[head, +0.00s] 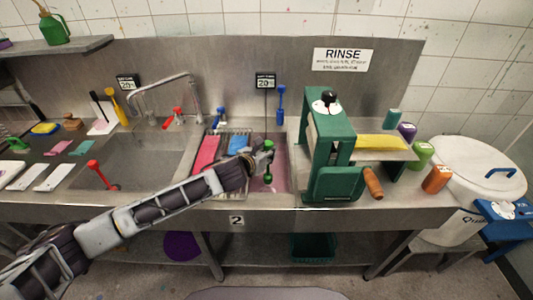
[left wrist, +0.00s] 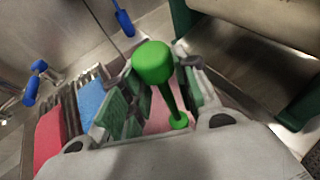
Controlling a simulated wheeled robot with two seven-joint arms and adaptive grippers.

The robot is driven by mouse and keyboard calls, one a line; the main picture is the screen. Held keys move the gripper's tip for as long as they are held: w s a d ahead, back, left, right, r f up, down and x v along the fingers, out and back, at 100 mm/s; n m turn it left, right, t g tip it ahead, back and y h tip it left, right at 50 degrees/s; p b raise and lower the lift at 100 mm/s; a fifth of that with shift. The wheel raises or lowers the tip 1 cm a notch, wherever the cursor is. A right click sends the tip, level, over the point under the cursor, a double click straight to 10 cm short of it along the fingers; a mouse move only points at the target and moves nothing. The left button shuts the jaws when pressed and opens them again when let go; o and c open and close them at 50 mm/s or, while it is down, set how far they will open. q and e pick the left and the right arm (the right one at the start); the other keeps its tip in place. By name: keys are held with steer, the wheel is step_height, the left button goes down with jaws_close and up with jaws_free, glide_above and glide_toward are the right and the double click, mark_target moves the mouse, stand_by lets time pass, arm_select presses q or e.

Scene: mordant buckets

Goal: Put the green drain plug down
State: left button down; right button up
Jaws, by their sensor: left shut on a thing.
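The green drain plug (head: 268,176) is held by my left gripper (head: 264,156) over the right-hand sink basin (head: 280,180), which has pinkish liquid in it. In the left wrist view the plug's round green knob (left wrist: 152,62) stands between the finger pads (left wrist: 150,100), with its stem running down to a small green end (left wrist: 179,121). The gripper is shut on the plug. Whether the plug's lower end touches the basin floor, I cannot tell. My right gripper is not in either view.
A rack with red (head: 207,152) and blue (head: 239,143) cloths lies left of the plug. A green wringer (head: 328,150) stands close on the right. Blue taps (head: 281,100) are behind.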

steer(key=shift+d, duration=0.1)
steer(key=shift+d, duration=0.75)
